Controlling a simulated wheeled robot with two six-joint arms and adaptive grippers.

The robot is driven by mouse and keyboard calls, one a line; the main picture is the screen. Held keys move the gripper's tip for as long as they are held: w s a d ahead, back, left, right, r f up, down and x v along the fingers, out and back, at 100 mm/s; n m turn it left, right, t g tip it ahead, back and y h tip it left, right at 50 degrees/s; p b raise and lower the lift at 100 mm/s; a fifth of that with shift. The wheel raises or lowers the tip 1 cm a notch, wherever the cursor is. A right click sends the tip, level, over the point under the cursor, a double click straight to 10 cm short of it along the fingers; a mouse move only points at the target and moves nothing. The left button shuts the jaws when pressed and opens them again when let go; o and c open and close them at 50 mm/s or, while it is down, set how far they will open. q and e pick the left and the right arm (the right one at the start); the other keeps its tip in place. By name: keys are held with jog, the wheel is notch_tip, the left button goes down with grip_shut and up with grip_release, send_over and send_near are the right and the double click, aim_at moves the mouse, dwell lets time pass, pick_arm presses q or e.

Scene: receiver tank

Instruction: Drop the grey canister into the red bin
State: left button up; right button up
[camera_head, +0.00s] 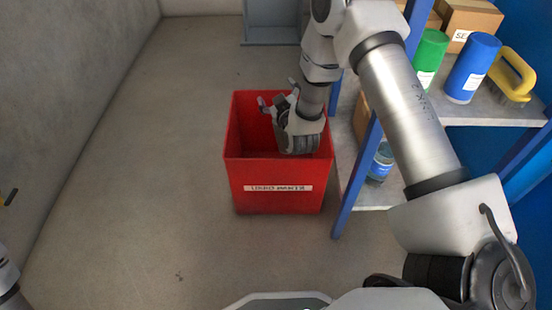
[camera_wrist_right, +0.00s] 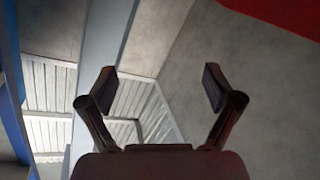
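The red bin (camera_head: 275,187) stands on the floor in the middle of the head view, with a white label on its front. It also shows as a red strip in the right wrist view (camera_wrist_right: 290,12). My right gripper (camera_head: 277,94) is over the bin's opening, its fingers toward the back left. In the right wrist view the right gripper (camera_wrist_right: 160,88) has its fingers wide apart with nothing between them. I cannot make out the grey canister; much of the bin's inside is hidden by my gripper and the front wall. Only a bit of my left arm shows at the left edge.
A blue-framed shelf (camera_head: 490,108) stands right of the bin, close to it. A blue bottle (camera_head: 381,160) stands lower down. The floor left of the bin is clear.

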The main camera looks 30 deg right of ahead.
jog(key=shift+s+f, duration=0.1)
jog(key=v, duration=1.1)
jog(key=shift+s+a, duration=0.2)
jog(key=shift+s, duration=0.15)
